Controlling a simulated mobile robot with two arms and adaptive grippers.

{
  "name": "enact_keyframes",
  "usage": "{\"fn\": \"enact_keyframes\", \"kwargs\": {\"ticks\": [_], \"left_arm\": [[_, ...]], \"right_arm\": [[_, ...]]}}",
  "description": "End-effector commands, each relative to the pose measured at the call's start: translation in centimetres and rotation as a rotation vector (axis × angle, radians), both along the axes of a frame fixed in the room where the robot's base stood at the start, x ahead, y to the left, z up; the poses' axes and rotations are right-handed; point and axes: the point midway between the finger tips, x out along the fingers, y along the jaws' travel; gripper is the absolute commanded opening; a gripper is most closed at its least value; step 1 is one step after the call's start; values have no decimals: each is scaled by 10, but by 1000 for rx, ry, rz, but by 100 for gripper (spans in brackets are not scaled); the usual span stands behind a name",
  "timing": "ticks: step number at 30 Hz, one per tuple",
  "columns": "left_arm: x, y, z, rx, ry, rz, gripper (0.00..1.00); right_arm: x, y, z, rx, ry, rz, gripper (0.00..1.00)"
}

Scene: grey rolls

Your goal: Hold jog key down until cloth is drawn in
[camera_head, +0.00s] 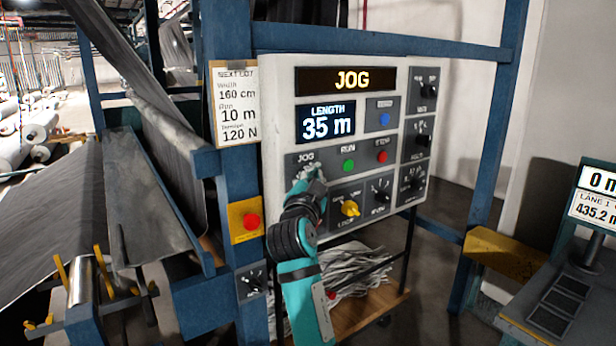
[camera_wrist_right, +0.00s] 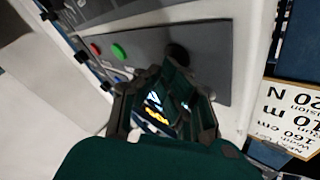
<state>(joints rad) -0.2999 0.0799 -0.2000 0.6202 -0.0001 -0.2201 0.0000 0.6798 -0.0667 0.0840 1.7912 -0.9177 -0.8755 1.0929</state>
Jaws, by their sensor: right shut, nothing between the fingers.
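The control panel (camera_head: 385,85) stands in the middle of the head view. Its top display (camera_head: 346,80) reads JOG and the length display (camera_head: 325,123) reads 35 m. My right gripper (camera_head: 312,172) is shut and empty, with its tips at the spot under the JOG label. It hides the jog key there. In the right wrist view a dark round key (camera_wrist_right: 178,53) lies just beyond the tips of my gripper (camera_wrist_right: 183,78); I cannot tell whether they touch. The grey cloth (camera_head: 170,135) hangs in a sloping sheet at the left. My left gripper is not in view.
A green button (camera_head: 348,165), a red button (camera_head: 382,156) and a yellow knob (camera_head: 349,208) sit close to my gripper. A red stop button (camera_head: 251,221) on a yellow box is on the blue post. A lot card (camera_head: 235,104) hangs left of the panel.

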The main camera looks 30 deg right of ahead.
Motion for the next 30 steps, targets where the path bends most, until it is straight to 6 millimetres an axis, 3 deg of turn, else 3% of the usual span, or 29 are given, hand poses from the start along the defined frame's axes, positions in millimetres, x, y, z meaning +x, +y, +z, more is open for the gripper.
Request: {"fn": "enact_keyframes", "kwargs": {"ticks": [11, 30], "left_arm": [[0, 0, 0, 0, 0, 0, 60], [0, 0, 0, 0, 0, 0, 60]], "right_arm": [[0, 0, 0, 0, 0, 1, 0], [-17, -1, -1, 0, 1, 1, 0]]}}
